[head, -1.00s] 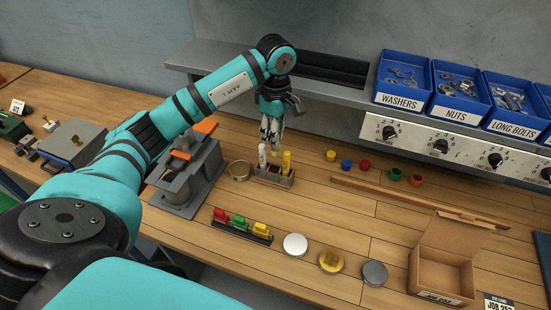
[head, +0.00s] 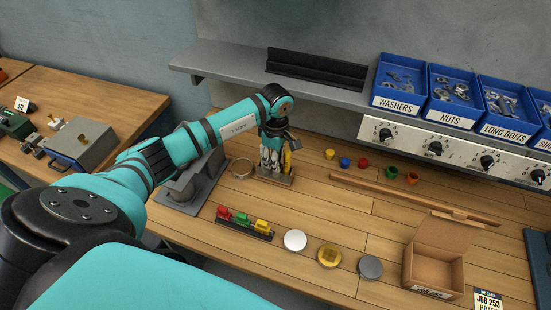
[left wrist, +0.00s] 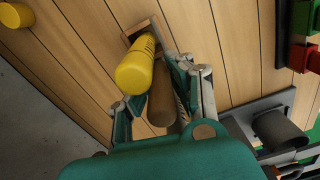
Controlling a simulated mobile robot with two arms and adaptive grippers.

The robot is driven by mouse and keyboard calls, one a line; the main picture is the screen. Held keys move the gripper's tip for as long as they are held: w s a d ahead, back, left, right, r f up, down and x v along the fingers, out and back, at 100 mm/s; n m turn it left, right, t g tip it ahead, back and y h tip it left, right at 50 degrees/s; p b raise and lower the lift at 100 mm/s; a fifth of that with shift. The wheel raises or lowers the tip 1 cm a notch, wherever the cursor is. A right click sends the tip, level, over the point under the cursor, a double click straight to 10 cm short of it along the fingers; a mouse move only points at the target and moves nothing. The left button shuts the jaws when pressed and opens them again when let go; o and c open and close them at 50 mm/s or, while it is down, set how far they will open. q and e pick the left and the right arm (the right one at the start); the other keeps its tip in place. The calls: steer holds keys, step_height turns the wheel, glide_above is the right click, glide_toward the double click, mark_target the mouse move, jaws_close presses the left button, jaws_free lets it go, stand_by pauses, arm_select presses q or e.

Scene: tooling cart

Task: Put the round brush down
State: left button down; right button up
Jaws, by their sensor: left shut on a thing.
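My left gripper (head: 271,165) is down at a small wooden holder (head: 281,181) on the bench. In the left wrist view its fingers (left wrist: 163,92) are shut on a brown cylindrical handle (left wrist: 161,104), which I take to be the round brush. Its lower end is hidden, so I cannot tell whether it rests in the holder. A thick yellow cylinder (left wrist: 134,72) stands right beside it in the holder (left wrist: 156,24). In the head view the fingers hide the brush and part of the yellow cylinder (head: 288,161). My right gripper is not in view.
A grey fixture (head: 190,190) and a ring (head: 242,168) stand left of the holder. Small coloured cups (head: 346,162) lie to its right. In front are a rack of coloured pieces (head: 245,226) and several discs (head: 295,240). An open carton (head: 433,268) stands at right.

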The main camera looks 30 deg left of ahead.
arm_select(q)
steer(key=shift+f, duration=0.2)
steer(key=c, duration=1.2)
jaws_free()
steer(key=shift+r, duration=0.1)
steer(key=shift+r, duration=0.2)
steer(key=shift+w+r, duration=0.1)
steer(key=shift+r, duration=0.1)
step_height(320, 180, up, 11)
steer(key=b, duration=0.4)
steer(key=shift+f, duration=0.2)
steer(key=shift+r, duration=0.45)
